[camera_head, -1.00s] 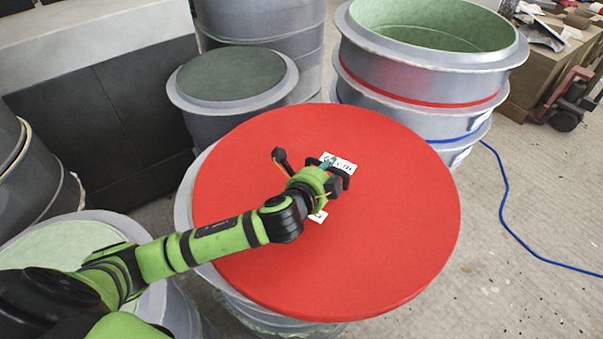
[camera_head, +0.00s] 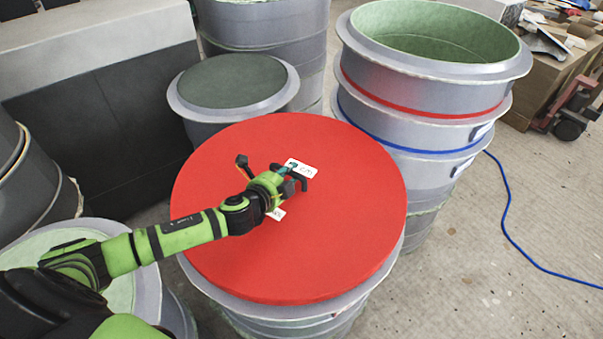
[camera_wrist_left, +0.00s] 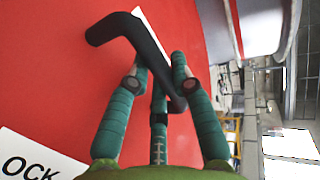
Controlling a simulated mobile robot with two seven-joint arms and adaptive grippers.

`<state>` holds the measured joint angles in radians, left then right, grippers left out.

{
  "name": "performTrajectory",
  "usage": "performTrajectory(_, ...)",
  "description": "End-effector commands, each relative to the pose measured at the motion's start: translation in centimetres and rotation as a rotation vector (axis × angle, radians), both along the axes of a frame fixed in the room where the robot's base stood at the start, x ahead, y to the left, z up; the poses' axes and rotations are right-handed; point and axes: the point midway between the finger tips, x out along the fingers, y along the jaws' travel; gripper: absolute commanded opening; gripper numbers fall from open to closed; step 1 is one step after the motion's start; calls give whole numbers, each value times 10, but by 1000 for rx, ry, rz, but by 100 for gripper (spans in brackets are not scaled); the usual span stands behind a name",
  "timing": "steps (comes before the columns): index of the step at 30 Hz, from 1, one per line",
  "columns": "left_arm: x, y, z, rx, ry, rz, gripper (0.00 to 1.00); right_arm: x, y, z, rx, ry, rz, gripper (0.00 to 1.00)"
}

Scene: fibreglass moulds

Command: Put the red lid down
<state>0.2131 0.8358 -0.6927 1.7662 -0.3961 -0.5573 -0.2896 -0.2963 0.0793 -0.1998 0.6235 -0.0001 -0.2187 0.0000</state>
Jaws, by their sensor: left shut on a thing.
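The large round red lid (camera_head: 340,220) lies over the top of a grey mould in the middle of the head view. The mould's rim (camera_head: 345,305) shows below the lid along its front edge; whether the lid rests on it all round I cannot tell. My left gripper (camera_head: 289,182) is at the lid's middle, shut on its black handle. In the left wrist view the green fingers (camera_wrist_left: 160,85) close around the black handle (camera_wrist_left: 130,35), with the red surface (camera_wrist_left: 50,70) behind. White labels (camera_head: 300,168) lie beside the handle. My right gripper is not in view.
An open mould with a green inside (camera_head: 430,35) stands close at the upper right. A mould with a dark green top (camera_head: 232,78) stands behind left. A pale-topped mould (camera_head: 120,290) is at lower left. A blue hose (camera_head: 505,210) lies on the clear floor at right.

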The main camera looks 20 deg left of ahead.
Motion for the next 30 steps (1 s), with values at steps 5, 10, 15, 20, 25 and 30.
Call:
performTrajectory(5,2,4,-7,-2,-8,-1,0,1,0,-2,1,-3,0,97)
performTrajectory(10,2,3,-30,-1,-7,-1,0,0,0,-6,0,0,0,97)
performTrajectory(15,2,3,-38,-1,-8,0,0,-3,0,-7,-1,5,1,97)
performTrajectory(20,2,3,-38,0,-9,-2,0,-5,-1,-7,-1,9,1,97)
performTrajectory(25,0,3,-43,0,1,-1,35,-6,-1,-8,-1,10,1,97)
performTrajectory(30,0,3,-43,0,0,-1,47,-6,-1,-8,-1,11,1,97)
